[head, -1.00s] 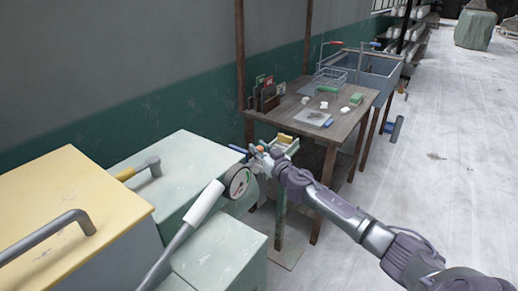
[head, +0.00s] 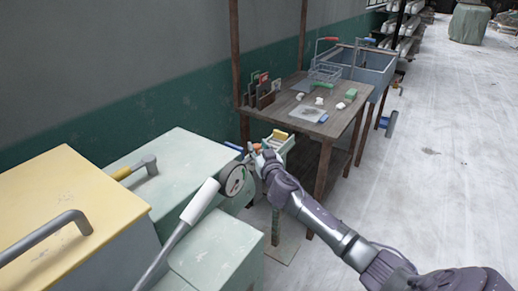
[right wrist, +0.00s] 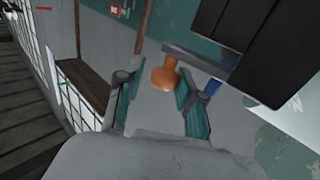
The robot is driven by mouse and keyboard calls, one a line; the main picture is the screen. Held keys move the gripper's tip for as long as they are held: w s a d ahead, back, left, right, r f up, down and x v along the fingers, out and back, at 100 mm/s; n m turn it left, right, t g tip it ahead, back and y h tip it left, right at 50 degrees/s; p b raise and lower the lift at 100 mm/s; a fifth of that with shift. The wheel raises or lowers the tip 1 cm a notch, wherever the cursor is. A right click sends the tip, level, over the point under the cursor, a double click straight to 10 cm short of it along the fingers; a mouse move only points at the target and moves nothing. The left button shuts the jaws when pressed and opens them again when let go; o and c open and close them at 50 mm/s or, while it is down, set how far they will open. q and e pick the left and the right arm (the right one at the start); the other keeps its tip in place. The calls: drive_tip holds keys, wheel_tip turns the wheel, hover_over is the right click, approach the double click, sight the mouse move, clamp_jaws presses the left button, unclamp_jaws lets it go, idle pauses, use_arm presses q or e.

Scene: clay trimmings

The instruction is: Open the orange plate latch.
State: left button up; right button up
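The orange latch shows in the right wrist view as an orange knob (right wrist: 165,74) with a flared end, beside a grey bar (right wrist: 198,60). My right gripper (right wrist: 154,82) is open. Its teal-padded fingers stand on either side of the knob, with visible space to the left finger; contact with the right finger cannot be told. In the head view my right gripper (head: 260,159) is beside the pale green machine's round gauge (head: 236,180), where the latch is small and mostly hidden. My left gripper is not in view.
A white-handled lever (head: 200,201) rises near the gauge. A pale green box (head: 178,160) and a yellow-topped box (head: 60,195) stand at left. A wooden table (head: 345,118) with small items is behind the gripper. The floor at right is clear.

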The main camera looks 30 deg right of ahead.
drive_tip(key=shift+s+a+f, duration=0.1)
drive_tip(key=shift+s+a, duration=0.05)
drive_tip(key=shift+s, duration=0.35)
drive_tip(key=v, duration=1.1)
